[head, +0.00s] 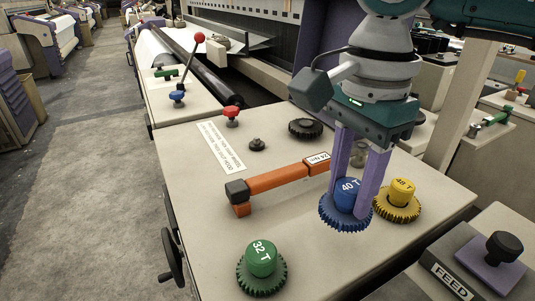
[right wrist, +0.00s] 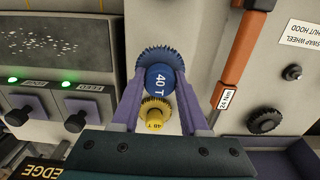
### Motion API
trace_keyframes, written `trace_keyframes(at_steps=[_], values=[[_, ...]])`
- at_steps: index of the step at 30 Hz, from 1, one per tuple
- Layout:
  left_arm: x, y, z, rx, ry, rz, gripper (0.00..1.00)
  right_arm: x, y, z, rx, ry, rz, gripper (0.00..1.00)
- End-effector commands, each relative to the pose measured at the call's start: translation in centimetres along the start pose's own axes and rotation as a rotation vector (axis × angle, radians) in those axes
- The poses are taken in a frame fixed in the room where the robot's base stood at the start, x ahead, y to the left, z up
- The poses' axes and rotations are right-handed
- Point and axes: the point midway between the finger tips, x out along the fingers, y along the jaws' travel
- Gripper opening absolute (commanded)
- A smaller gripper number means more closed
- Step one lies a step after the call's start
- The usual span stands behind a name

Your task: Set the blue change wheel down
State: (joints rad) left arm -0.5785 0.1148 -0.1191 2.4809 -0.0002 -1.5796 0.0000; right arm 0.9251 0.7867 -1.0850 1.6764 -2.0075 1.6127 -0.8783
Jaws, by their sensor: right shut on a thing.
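The blue change wheel (head: 343,218), marked 40 T on its hub, is at the right part of the cream machine top. My right gripper (head: 359,197) comes down from above, and its two purple fingers are shut on the blue hub. In the right wrist view the blue wheel (right wrist: 158,66) sits between the fingertips (right wrist: 160,80). I cannot tell whether its underside touches the top. A green wheel (head: 262,269), marked 32 T, stands at the front left. My left gripper is not in view.
An orange torque wrench (head: 277,181) lies left of the blue wheel. A dark gear-edged knob (head: 305,128), a small black knob (head: 257,144) and a red knob (head: 232,116) are behind. The FEED box (head: 448,276) is at the front right. Bare top lies between the green and blue wheels.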

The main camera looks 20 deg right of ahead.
Motion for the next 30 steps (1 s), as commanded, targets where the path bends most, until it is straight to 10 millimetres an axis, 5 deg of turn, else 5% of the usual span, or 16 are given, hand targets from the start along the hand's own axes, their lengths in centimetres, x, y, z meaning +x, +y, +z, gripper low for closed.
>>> trace_keyframes(at_steps=[10, 22, 23, 30], values=[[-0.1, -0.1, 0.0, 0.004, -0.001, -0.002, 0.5, 4.4, 0.0, 0.0, 0.0, -0.001, 0.0, 0.0], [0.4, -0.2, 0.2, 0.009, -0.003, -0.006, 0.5, 5.0, 0.0, 0.0, -0.001, 0.0, -0.001, 0.0], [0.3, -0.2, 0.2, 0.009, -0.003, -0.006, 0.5, 4.9, 0.0, 0.0, -0.001, 0.0, -0.001, 0.46], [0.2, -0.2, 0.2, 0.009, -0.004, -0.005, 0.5, 4.8, 0.0, 0.0, 0.0, 0.0, 0.0, 0.73]])
